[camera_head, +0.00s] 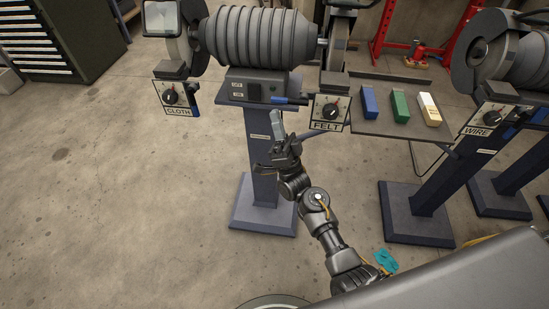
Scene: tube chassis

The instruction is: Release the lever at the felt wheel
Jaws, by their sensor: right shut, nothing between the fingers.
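The felt station has a panel labelled FELT (330,112) with a dial, under the wheel guard (338,48) at the right end of the grey ribbed motor. A lever with a blue grip (280,100) sticks out to the left from beside this panel, roughly level. My right gripper (276,117) is shut and empty, pointing up just below the blue grip. I cannot tell whether its tips touch the lever. The felt wheel is mostly hidden by its guard. My left gripper is not in view.
The CLOTH panel (172,97) has its own blue lever (194,103) hanging down. A shelf (375,126) right of the felt panel holds blue, green and whitish bars. The WIRE panel (490,120) is farther right. The pedestal (263,205) stands behind my right arm. Floor on the left is clear.

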